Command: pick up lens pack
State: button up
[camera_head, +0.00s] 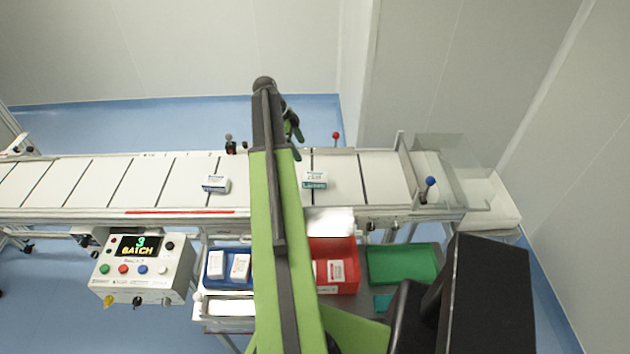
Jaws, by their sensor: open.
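A small white pack with a teal label (314,180) lies on the conveyor just right of my arm. Another white pack with a dark blue label (216,184) lies on the conveyor to the left of my arm. The print is too small to tell which is the lens pack. My gripper (294,133) is small and partly hidden behind my arm, over the far side of the conveyor. It is open, and no pack shows in it. It is apart from both packs.
In front of the conveyor (150,180) stand a blue tray (229,282) with white packs, a red bin (340,249) with a pack, and a green tray (402,264) that looks empty. A control box (143,276) reads "3 BATCH". A clear guard (452,160) stands at the right end.

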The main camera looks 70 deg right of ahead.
aim_at(314, 176)
jog(key=b+x, duration=0.9)
jog(key=x, duration=0.2)
jog(key=shift+w+f, duration=0.15)
jog(key=b+x, duration=0.4)
jog(key=shift+a+f+b, duration=0.1)
jog(key=shift+f+b, duration=0.25)
jog(key=shift+f, duration=0.3)
jog(key=shift+r, duration=0.15)
jog(key=shift+f+b, duration=0.25)
jog(key=shift+b, duration=0.1)
jog(key=c, duration=1.6)
